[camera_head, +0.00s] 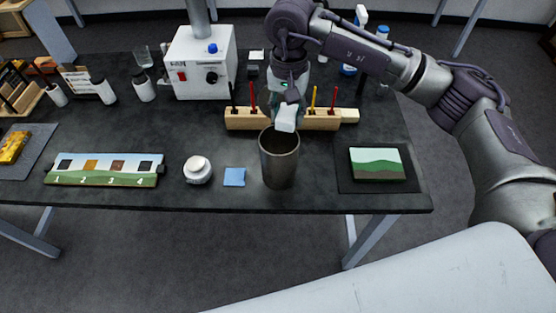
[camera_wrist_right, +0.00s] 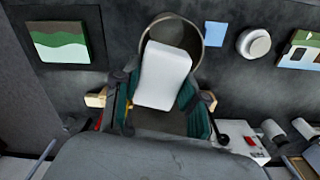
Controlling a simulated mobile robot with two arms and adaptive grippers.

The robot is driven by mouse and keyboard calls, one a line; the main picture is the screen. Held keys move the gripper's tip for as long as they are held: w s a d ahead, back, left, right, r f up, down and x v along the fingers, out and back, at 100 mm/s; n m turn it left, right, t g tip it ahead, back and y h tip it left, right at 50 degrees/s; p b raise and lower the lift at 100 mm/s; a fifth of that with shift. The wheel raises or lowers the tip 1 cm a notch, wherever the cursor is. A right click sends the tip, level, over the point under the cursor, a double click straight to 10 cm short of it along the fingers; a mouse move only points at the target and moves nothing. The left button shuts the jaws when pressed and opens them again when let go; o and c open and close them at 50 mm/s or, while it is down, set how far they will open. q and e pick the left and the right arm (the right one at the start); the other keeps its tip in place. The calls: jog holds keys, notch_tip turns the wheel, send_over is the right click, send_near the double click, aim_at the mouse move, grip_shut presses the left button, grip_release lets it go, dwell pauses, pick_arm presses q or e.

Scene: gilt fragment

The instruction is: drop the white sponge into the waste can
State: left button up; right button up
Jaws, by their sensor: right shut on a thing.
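The white sponge (camera_head: 286,118) is held by my right gripper (camera_head: 285,103), which points down over the table in the head view. The waste can (camera_head: 279,163) is a grey metal cylinder standing open near the table's front edge. The sponge is above the can's back rim in the head view. In the right wrist view the sponge (camera_wrist_right: 163,75) sits between the two fingers of the gripper (camera_wrist_right: 160,95) and covers part of the waste can's opening (camera_wrist_right: 188,35). My left gripper is not in view.
A wooden tool rack (camera_head: 320,120) stands just behind the can. A blue square (camera_head: 234,177) and a white jar (camera_head: 197,170) are to its left. A small landscape panel (camera_head: 378,163) lies on a dark mat to its right. A white machine (camera_head: 202,62) stands further back.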

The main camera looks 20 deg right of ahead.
jog(key=shift+f, duration=0.4)
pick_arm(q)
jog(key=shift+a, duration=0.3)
pick_arm(e)
jog(key=o, duration=1.2)
jog(key=shift+r, duration=0.1)
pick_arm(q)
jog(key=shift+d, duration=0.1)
pick_arm(e)
notch_tip(320, 180, up, 12)
jog(key=shift+f, duration=0.1)
